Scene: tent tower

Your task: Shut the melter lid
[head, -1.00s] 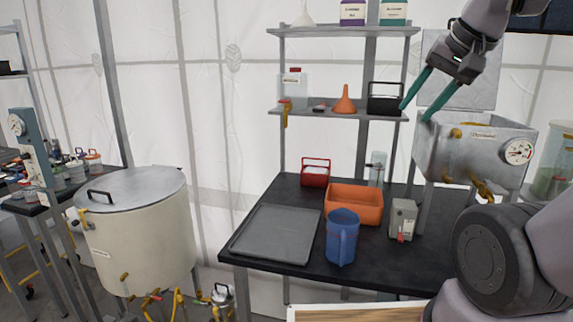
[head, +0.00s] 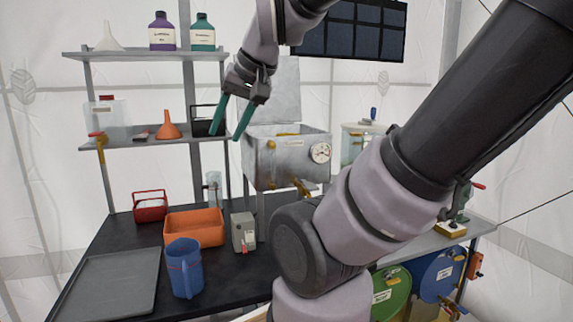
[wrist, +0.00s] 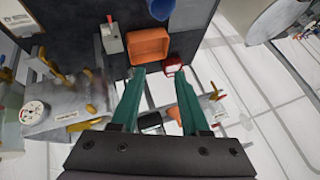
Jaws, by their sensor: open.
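The melter (head: 290,158) is a grey metal box with a round dial on its front, at the right end of the black table in the head view. Its lid (head: 277,92) stands raised at the back of the box, upright. The melter also shows at the left of the wrist view (wrist: 65,112), with its dial and yellow taps. My gripper (head: 226,128) is open and empty, with two green fingers pointing down. In the head view it appears just left of the melter and in front of the lid's left edge. I see no contact with the lid.
The black table (head: 110,235) holds an orange tray (head: 195,228), a blue jug (head: 184,267), a red basket (head: 150,206) and a grey box (head: 243,232). A shelf (head: 150,142) with an orange funnel and black basket stands behind. Blue and green drums stand at lower right.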

